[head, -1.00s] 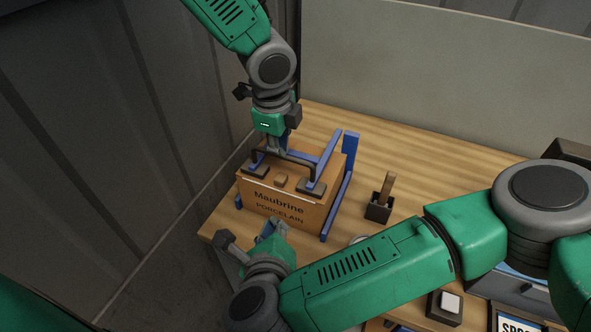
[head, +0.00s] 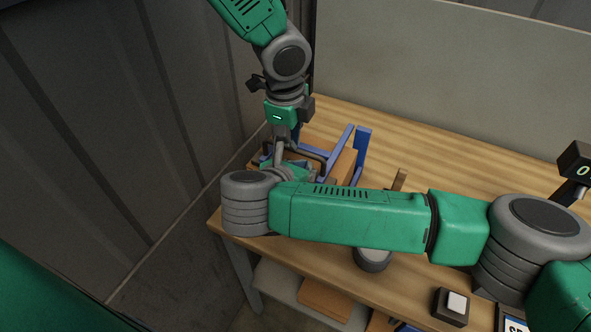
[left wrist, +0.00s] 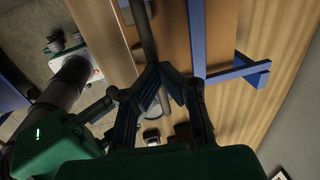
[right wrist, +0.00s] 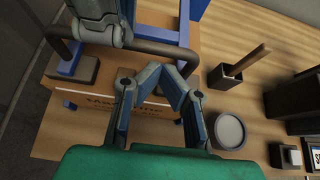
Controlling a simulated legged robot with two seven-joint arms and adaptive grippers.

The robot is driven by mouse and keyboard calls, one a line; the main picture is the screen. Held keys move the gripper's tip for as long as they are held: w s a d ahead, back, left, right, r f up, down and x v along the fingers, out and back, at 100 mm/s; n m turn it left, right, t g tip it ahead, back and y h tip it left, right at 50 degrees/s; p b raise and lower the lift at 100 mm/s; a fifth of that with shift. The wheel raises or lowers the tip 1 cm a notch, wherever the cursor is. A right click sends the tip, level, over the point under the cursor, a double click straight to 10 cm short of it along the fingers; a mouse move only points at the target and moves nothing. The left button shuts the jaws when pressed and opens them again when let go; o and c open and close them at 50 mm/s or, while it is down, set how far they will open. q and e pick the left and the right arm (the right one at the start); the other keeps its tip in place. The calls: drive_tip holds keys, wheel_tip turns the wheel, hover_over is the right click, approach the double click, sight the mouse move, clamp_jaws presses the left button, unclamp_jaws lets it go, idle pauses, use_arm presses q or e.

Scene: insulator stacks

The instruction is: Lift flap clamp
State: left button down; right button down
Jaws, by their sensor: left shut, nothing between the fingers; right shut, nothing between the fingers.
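A brown box (head: 342,166) with printed lettering sits in a blue frame (head: 359,152) on the bench's left end. The clamp's dark bar (right wrist: 150,47) spans above the box top, with blue arms and a dark pad visible in the right wrist view. My left gripper (head: 278,162) is shut and empty, pointing down beside the bar; whether it touches cannot be told. My right gripper (right wrist: 166,72) is shut and empty, over the box's near side in front of the bar. My right arm hides much of the box in the head view.
The wooden bench (head: 430,140) has free room at its back. A black holder (right wrist: 226,76) with a wooden-handled tool stands right of the box. A round grey tin (head: 373,258) and a white-topped black block (head: 451,306) lie nearer. A wall stands left.

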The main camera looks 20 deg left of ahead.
use_arm(q)
drive_tip(key=shift+s+a+f, duration=0.1)
drive_tip(key=shift+s+f, duration=0.05)
use_arm(e)
drive_tip(key=shift+x, duration=0.85)
